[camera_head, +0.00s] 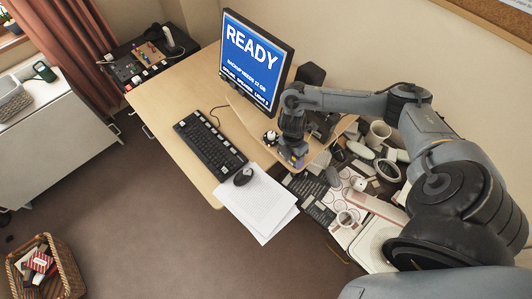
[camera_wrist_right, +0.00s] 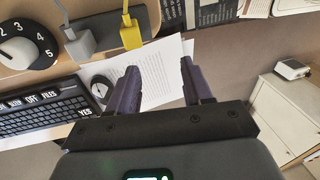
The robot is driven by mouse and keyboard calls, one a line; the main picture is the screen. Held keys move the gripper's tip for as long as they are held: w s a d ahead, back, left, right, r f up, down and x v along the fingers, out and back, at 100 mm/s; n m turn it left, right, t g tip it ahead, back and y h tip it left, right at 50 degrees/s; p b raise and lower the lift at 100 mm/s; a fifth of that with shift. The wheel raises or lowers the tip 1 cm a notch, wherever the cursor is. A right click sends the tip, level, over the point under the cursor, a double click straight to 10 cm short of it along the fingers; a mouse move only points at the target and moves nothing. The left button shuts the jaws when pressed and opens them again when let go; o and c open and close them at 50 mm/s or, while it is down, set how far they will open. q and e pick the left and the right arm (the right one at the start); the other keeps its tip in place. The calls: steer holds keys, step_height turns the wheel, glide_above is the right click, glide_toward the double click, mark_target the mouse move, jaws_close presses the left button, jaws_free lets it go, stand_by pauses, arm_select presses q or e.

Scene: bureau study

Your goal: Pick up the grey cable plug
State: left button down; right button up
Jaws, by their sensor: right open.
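In the right wrist view the grey cable plug (camera_wrist_right: 79,42) sits at the desk edge, upper left, with a grey cable running up from it. A yellow plug (camera_wrist_right: 130,35) with its own cable is just to its right. My right gripper (camera_wrist_right: 158,82) is open, its two dark fingers apart with nothing between them; the grey plug is outside them, to the left. In the head view my right gripper (camera_head: 292,160) hangs over the desk's right part, beside the papers; I cannot make out the grey plug there. My left gripper is not in view.
A numbered dial (camera_wrist_right: 20,52) stands left of the grey plug. A keyboard (camera_head: 210,145), a mouse (camera_head: 243,176) and white papers (camera_head: 258,205) lie on the desk. A monitor (camera_head: 255,60) stands behind. The side area at right is cluttered with a mug (camera_head: 378,133) and other items.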

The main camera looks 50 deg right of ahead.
steer(key=shift+m+t+h, duration=0.3)
steer(key=shift+t+h, duration=0.2)
steer(key=shift+t, duration=0.4)
steer(key=w+d+r, duration=0.5)
steer(key=w+r, duration=0.1)
steer(key=shift+d+r, duration=0.1)
steer(key=shift+d, duration=0.25)
steer(key=shift+w+b, duration=0.3)
steer(key=shift+w, duration=0.1)
step_height(320, 180, down, 4)
steer(key=shift+w+a+r+b, duration=0.1)
steer(key=shift+a+r+b, duration=0.05)
steer(key=shift+b, duration=0.4)
steer(key=shift+f, duration=0.45)
steer(key=shift+f+p, duration=0.3)
steer(key=shift+f, duration=0.2)
steer(key=f, duration=0.3)
steer(key=shift+s+a+f+p, duration=0.15)
steer(key=shift+s+a+p, duration=0.1)
steer(key=shift+s+p, duration=0.15)
steer(key=shift+w+f, duration=0.1)
steer(key=shift+f, duration=0.4)
steer(key=shift+c, duration=0.3)
